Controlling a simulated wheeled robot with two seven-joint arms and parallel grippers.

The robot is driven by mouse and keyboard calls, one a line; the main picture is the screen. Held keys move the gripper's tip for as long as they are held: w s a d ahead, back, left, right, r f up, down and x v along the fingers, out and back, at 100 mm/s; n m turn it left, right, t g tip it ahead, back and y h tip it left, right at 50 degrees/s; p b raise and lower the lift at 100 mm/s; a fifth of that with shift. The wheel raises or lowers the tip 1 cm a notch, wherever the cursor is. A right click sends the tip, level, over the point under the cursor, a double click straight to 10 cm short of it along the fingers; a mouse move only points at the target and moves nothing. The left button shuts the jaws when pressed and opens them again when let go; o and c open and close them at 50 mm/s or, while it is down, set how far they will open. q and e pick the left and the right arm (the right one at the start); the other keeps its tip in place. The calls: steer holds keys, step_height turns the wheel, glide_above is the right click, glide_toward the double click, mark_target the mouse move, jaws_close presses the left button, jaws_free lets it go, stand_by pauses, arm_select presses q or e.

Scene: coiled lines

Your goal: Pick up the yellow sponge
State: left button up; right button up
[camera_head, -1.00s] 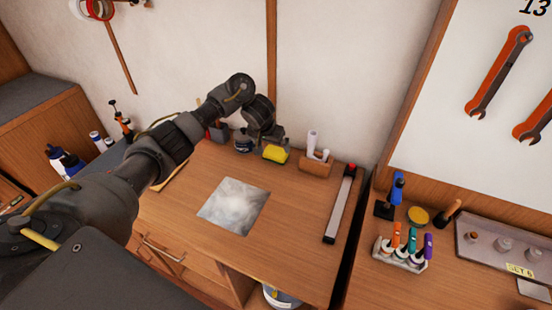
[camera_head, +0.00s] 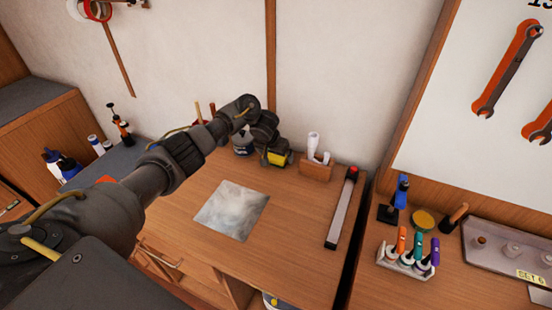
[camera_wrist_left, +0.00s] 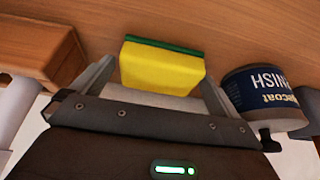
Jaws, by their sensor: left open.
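The yellow sponge (camera_head: 278,159) with a green layer sits near the back of the wooden workbench, by the wall. In the left wrist view the sponge (camera_wrist_left: 162,68) lies between the two fingers, green side along its far top edge. My left gripper (camera_head: 275,156) reaches over it from above in the head view. Its jaws (camera_wrist_left: 156,78) are open, one finger on each side of the sponge. Small gaps seem to show, but I cannot tell whether either finger touches. My right gripper is not in view.
A blue-labelled can (camera_wrist_left: 262,95) stands close beside one finger. On the other side is a wooden holder (camera_head: 316,171) with white items. A grey metallic sheet (camera_head: 231,210) lies on the bench; a long bar (camera_head: 342,207) lies at the right.

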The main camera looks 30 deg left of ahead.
mark_target(270, 158)
arm_select(q)
steer(key=c, duration=0.6)
steer(key=shift+c, duration=1.4)
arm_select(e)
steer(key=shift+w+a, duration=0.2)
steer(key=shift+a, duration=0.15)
arm_select(q)
steer(key=shift+r, duration=0.1)
steer(key=shift+w+r, duration=0.1)
steer(key=shift+r, duration=0.2)
steer(key=v, duration=0.2)
steer(key=p+v, duration=0.1)
steer(key=v, duration=0.1)
steer(key=a+p+v, duration=0.1)
steer(key=v, duration=0.1)
steer(key=shift+r, duration=0.3)
steer(key=s+a+r+p, duration=0.1)
steer(key=s+r, duration=0.1)
steer(key=s, duration=0.1)
steer(key=s+a+r+p, duration=0.1)
steer(key=s+r+p, duration=0.1)
steer(key=s, duration=0.2)
steer(key=s+a+r+p, duration=0.1)
steer(key=s+r+p, duration=0.1)
steer(key=s, duration=0.2)
steer(key=shift+a, duration=0.35)
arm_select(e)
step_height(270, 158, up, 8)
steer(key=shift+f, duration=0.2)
